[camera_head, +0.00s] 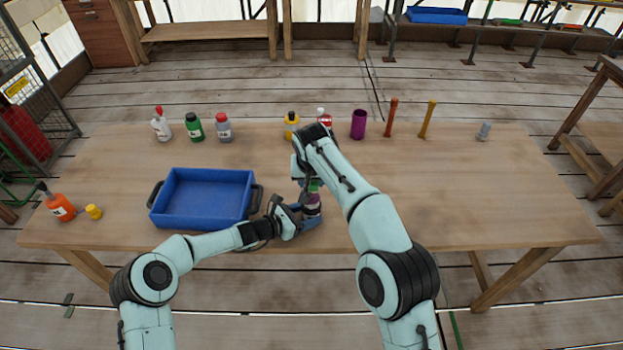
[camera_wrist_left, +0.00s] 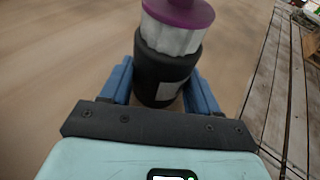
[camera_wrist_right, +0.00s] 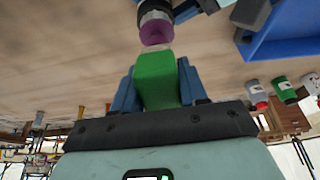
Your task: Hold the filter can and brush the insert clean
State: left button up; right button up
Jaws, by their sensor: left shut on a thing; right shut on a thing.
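The filter can (camera_wrist_left: 158,82) is black with a pale label. A white pleated insert (camera_wrist_left: 170,38) with a purple cap (camera_wrist_left: 182,10) stands out of its top. My left gripper (camera_head: 303,214) is shut around the can low over the table's front edge. My right gripper (camera_head: 312,182) is just above it, shut on a green brush handle (camera_wrist_right: 155,80). In the right wrist view the brush's far end lies close to the purple cap (camera_wrist_right: 156,30); I cannot tell whether they touch. The head view mostly hides the insert behind my grippers.
A blue tray (camera_head: 204,171) with dark handles sits left of my grippers. Several bottles, a purple cup (camera_head: 358,124) and upright orange and yellow tools line the back. An orange bottle (camera_head: 60,206) and yellow jar (camera_head: 94,212) stand far left. The table's right side is mostly clear.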

jog(key=shift+f, duration=0.7)
dwell(0.5)
jog(key=shift+a, duration=0.1)
jog(key=shift+a, duration=0.45)
jog(key=shift+d, duration=1.15)
jog(key=shift+a+f, duration=0.1)
jog(key=shift+a, duration=1)
jog(key=shift+d, duration=0.55)
dwell(0.8)
